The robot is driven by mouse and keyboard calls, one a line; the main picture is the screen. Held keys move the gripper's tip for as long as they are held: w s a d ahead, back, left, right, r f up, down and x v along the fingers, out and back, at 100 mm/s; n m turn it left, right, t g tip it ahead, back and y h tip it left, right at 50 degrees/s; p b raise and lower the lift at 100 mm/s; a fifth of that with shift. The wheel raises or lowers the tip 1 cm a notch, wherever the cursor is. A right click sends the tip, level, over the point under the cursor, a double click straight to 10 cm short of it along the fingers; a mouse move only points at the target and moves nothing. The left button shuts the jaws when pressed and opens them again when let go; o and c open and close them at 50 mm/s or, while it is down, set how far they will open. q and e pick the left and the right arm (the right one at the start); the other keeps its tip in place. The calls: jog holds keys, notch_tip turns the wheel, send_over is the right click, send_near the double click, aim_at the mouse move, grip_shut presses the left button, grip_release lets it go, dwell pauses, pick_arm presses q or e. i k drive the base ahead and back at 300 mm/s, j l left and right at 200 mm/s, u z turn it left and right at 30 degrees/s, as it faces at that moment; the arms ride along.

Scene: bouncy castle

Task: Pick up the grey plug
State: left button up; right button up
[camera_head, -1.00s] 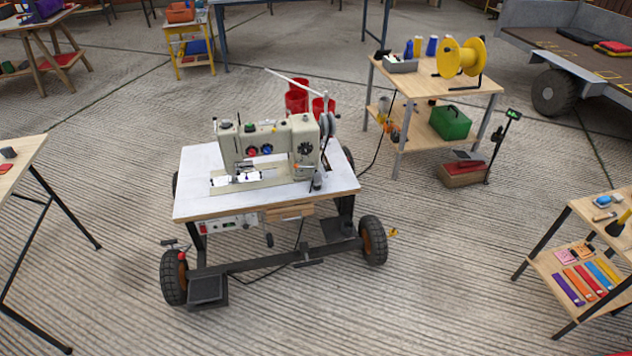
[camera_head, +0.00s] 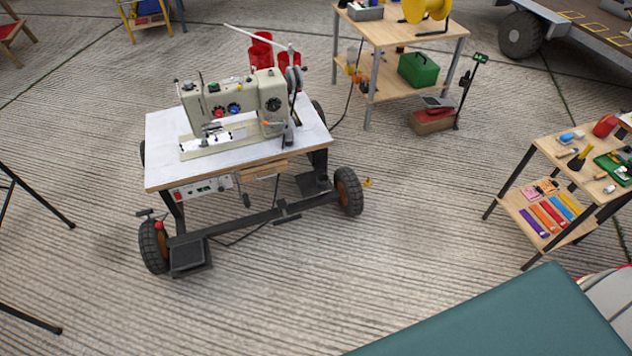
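I cannot make out a grey plug anywhere in the head view. A cream sewing machine (camera_head: 238,103) stands on a white-topped wheeled table (camera_head: 165,160). A dark cable (camera_head: 347,108) runs from near this table up toward the wooden shelf table behind it, and its end is not clear. Another dark cable (camera_head: 245,236) lies on the floor under the wheeled table. Neither of my grippers is in view.
A wooden shelf table (camera_head: 440,40) holds a yellow reel (camera_head: 425,10) and a green box (camera_head: 418,70). A tool table (camera_head: 545,140) stands at the right. A teal flat surface (camera_head: 510,320) fills the bottom right. Ribbed floor lies clear between.

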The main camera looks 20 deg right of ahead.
aim_at(290, 136)
jog(key=i+l+u, duration=0.1)
jog(key=i+l, duration=0.2)
jog(key=i+l+u, duration=0.15)
jog(key=i+l, duration=0.2)
jog(key=i+l+u, duration=0.1)
jog(key=i+l, duration=0.15)
jog(key=l, duration=0.25)
